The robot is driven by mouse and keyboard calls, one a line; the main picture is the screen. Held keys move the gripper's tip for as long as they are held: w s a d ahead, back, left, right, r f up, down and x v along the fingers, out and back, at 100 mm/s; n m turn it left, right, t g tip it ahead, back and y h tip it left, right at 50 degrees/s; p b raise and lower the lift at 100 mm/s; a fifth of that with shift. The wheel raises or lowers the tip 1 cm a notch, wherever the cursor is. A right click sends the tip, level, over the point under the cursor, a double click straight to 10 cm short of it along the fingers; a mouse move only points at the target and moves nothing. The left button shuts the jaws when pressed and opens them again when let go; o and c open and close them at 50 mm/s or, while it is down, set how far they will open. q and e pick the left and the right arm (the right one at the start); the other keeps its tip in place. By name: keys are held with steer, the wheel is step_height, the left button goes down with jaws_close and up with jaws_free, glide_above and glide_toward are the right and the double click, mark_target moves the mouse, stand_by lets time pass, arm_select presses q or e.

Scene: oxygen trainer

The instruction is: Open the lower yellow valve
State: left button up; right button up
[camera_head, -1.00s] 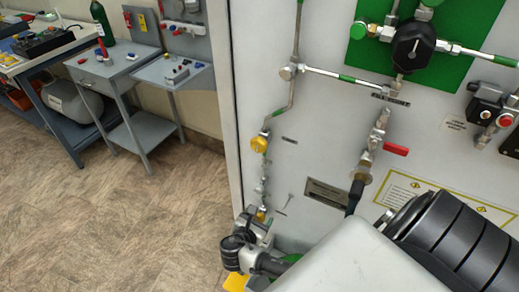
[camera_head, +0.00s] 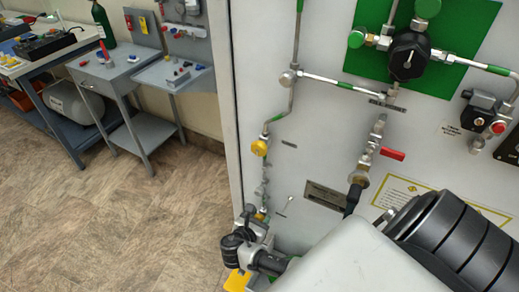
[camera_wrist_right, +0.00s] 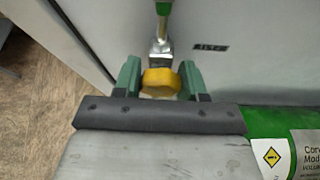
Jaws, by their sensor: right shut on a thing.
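The lower yellow valve (camera_wrist_right: 160,82) is a small knob on a vertical pipe. In the right wrist view it sits between the two green fingers of my right gripper (camera_wrist_right: 160,78), which is shut on it. In the head view only a bit of the lower yellow valve (camera_head: 262,214) shows above my right wrist, and the fingertips are mostly hidden. The upper yellow valve (camera_head: 259,147) is higher on the same pipe, clear of the gripper. The knob's turn angle cannot be told. My left gripper is not in view.
The grey panel (camera_head: 325,130) carries pipes, a black regulator (camera_head: 409,55) and a red-handled valve (camera_head: 391,154). A green cylinder (camera_wrist_right: 270,122) stands close to the gripper's right. Grey workstands (camera_head: 125,75) are at the back left, with open floor before them.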

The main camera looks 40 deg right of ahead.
steer(key=shift+r+n+g+p, duration=0.25)
steer(key=shift+n+g+p, duration=0.3)
steer(key=shift+p, duration=0.25)
steer(key=shift+f+n+h, duration=0.25)
steer(key=shift+n+h, duration=0.05)
steer(key=shift+n, duration=0.15)
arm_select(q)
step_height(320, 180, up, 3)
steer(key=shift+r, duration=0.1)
arm_select(e)
steer(key=shift+g, duration=0.25)
steer(key=o, duration=0.9)
steer(key=shift+o, duration=0.2)
steer(key=shift+a, duration=0.15)
arm_select(q)
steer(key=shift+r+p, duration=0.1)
steer(key=shift+p, duration=0.3)
arm_select(e)
steer(key=v, duration=1)
steer(key=shift+a, duration=0.2)
steer(key=shift+s+r, duration=0.15)
